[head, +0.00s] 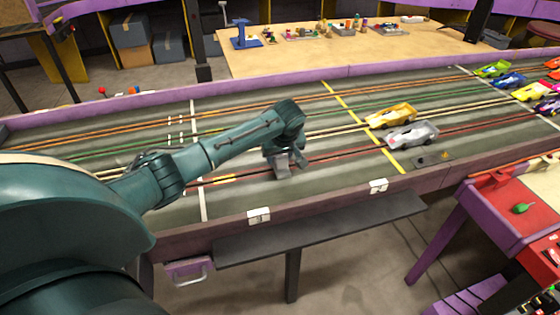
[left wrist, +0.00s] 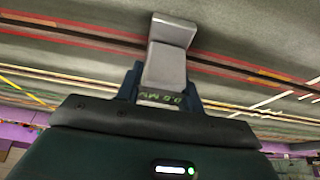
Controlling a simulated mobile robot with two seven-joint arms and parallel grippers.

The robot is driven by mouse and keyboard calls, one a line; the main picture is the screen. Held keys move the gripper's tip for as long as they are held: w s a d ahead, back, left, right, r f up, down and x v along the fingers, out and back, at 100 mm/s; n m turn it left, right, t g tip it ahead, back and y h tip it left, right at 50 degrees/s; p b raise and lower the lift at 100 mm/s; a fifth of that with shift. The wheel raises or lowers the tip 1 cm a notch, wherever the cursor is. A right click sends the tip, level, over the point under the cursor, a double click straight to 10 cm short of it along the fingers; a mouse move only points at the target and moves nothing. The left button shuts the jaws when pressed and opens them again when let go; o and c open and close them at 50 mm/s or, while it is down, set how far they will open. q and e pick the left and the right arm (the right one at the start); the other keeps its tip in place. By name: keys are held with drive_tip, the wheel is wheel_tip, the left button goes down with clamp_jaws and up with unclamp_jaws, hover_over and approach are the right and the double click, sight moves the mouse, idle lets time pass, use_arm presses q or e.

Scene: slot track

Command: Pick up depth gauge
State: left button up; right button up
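The depth gauge is a small light grey angular block with green lettering on its near face. In the left wrist view the depth gauge (left wrist: 166,66) sits between the two dark fingers of my left gripper (left wrist: 165,92), which press close on both its sides. In the head view my left gripper (head: 284,153) points down at the middle of the slot track, with the grey depth gauge (head: 282,171) under its fingers. Whether the gauge touches the track or hangs just above it is hard to tell. My right gripper is not in view.
The slot track (head: 240,193) has coloured lanes and a raised purple-edged wall. A yellow car (head: 391,115) and a silver car (head: 411,135) stand right of the gripper, by a yellow line. More cars stand far right. A wooden bench (head: 300,57) with small items is behind.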

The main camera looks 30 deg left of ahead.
use_arm(q)
drive_tip(key=c, duration=0.7)
